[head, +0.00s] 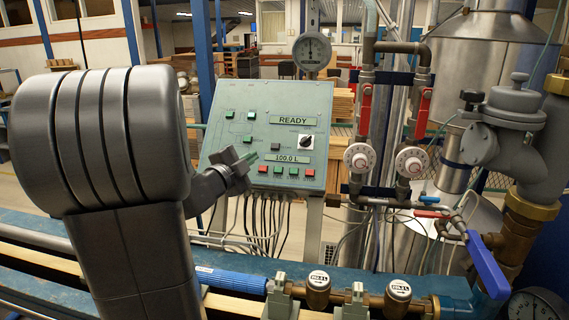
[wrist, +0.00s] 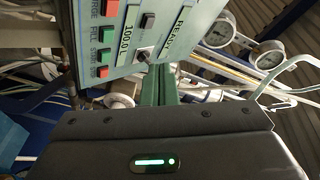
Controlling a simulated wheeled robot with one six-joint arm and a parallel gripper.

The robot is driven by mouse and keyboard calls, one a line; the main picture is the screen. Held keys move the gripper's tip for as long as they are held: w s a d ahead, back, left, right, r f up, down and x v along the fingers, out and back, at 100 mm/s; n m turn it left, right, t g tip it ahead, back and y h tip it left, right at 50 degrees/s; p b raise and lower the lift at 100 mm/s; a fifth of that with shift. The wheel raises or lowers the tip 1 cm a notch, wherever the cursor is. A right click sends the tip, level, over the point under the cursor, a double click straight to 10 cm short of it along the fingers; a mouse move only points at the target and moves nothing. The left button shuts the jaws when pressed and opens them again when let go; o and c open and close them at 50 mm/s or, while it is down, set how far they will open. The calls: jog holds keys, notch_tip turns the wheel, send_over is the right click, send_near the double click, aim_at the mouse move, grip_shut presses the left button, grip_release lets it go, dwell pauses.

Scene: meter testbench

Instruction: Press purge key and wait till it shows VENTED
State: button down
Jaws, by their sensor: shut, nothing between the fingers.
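The grey control panel (head: 235,150) stands in the middle of the head view. Its upper display (head: 293,121) reads READY and its lower display (head: 287,158) reads 100.0 L. A row of red and green keys (head: 293,171) runs along its bottom; their labels are too small to read there. My gripper (head: 256,158) is shut and empty, in front of the panel's lower left. Its fingers (wrist: 161,68) point at the panel; contact is unclear.
A black rotary knob (head: 305,141) is at the panel's right. Red-handled valves and white dials (head: 360,157) stand right of it. A blue lever (head: 486,264) juts out at the far right. Pipes and fittings (head: 318,290) run along the front bench.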

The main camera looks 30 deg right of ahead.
aim_at(263, 168)
jog(key=shift+w+d+f+b, duration=0.6)
jog(key=shift+w+f+b, duration=0.15)
jog(key=shift+w+f, duration=0.15)
jog(key=shift+w+d+f+b, duration=0.7)
jog(key=shift+w+f, duration=0.15)
jog(key=shift+f, duration=0.15)
jog(key=shift+w+d+f+b, duration=0.55)
jog(key=shift+w+f+b, duration=0.2)
jog(key=shift+w+f, duration=0.15)
jog(key=shift+f, duration=0.15)
dwell(0.5)
jog(key=shift+w+d+f, duration=0.2)
jog(key=shift+w+d+f+b, duration=0.15)
jog(key=shift+w+f+b, duration=0.1)
jog(key=shift+b, duration=0.1)
dwell(0.8)
jog(key=shift+s+r, duration=0.1)
jog(key=shift+s+a+r+p, duration=0.35)
jog(key=shift+s+r, duration=0.05)
jog(key=shift+r, duration=0.05)
dwell(0.4)
